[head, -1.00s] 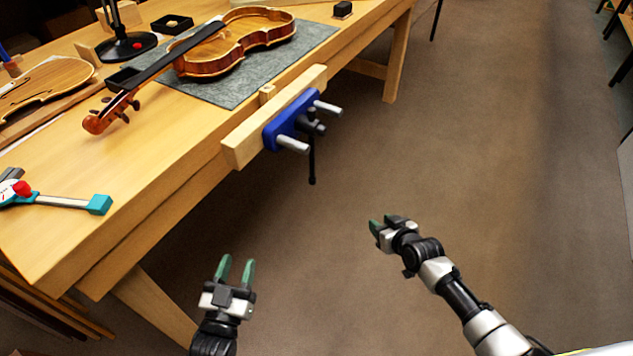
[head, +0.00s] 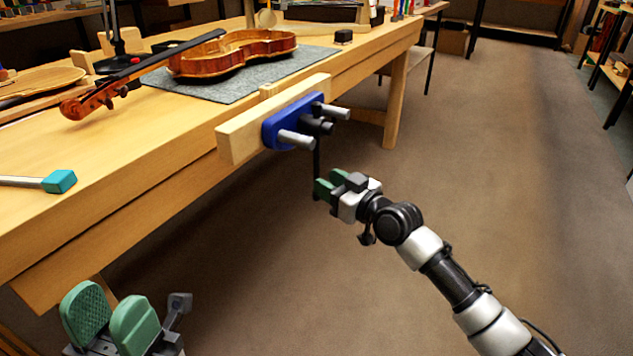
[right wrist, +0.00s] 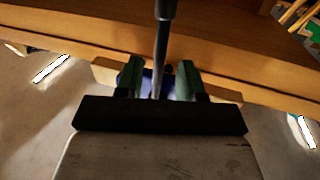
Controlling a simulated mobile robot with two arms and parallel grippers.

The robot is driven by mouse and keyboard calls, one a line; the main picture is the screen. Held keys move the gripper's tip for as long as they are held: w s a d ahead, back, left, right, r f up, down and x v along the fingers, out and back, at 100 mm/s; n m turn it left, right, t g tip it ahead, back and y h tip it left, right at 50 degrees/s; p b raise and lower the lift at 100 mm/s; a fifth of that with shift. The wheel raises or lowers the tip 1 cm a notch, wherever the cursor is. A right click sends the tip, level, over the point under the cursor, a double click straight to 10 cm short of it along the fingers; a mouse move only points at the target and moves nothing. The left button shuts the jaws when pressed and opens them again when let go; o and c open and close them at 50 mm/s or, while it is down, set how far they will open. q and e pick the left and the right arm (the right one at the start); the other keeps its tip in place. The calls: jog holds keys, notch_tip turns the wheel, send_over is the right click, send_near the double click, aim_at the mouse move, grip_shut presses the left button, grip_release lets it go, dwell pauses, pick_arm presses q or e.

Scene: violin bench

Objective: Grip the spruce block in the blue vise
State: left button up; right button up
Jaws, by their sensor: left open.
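The blue vise (head: 272,134) is on the bench's front edge, with a long pale wooden jaw (head: 236,137) and a dark handle bar (head: 317,155) hanging down. A small pale block (head: 268,90), possibly the spruce block, shows just above the jaw's back edge; how deep it sits is hidden. My right gripper (head: 319,189) is at the handle's lower part. In the right wrist view its green fingers (right wrist: 159,80) are apart, with the handle (right wrist: 162,50) showing between them and gaps on both sides. My left gripper (head: 110,318) is open and empty, low before the bench.
A violin (head: 235,55) lies on a grey mat (head: 215,92) behind the vise. A teal-ended tool (head: 60,181) lies on the bench at left. The bench front edge runs between my grippers and the bench top. The floor (head: 480,170) at right is clear.

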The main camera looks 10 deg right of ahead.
aim_at(316, 195)
jog(key=shift+b+x, duration=0.5)
jog(key=shift+x, duration=1.65)
jog(key=shift+c, duration=0.4)
grip_shut()
